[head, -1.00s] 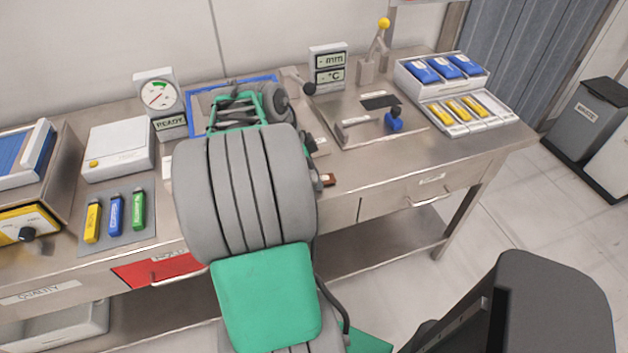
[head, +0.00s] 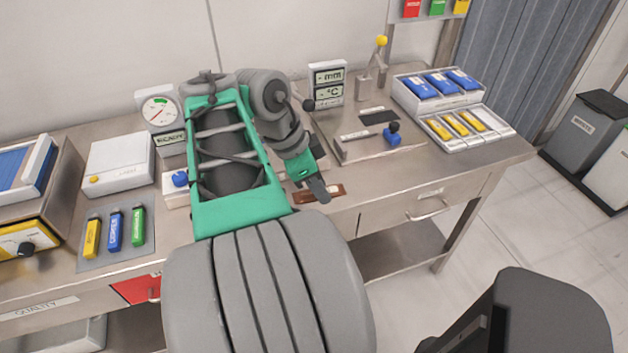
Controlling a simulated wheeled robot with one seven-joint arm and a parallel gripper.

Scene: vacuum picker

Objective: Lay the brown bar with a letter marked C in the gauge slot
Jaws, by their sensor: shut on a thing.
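The brown bar (head: 335,191) is at the front edge of the bench, right of my arm. My gripper (head: 323,195) is at it, shut on it. The fingers cover part of the bar. I cannot read its letter, nor tell whether it is clear of the bench. The gauge plate (head: 402,141) lies to the right, below the mm and °C display (head: 327,84). It carries a dark rectangle (head: 379,117), a grey bar-like piece (head: 355,136) and a blue knob (head: 392,134). I cannot make out the slot clearly.
A dial gauge (head: 160,111) and a white box scale (head: 119,163) stand left of my arm. A mat with yellow, blue and green bars (head: 137,246) is at the left. The bench front right of my gripper is clear.

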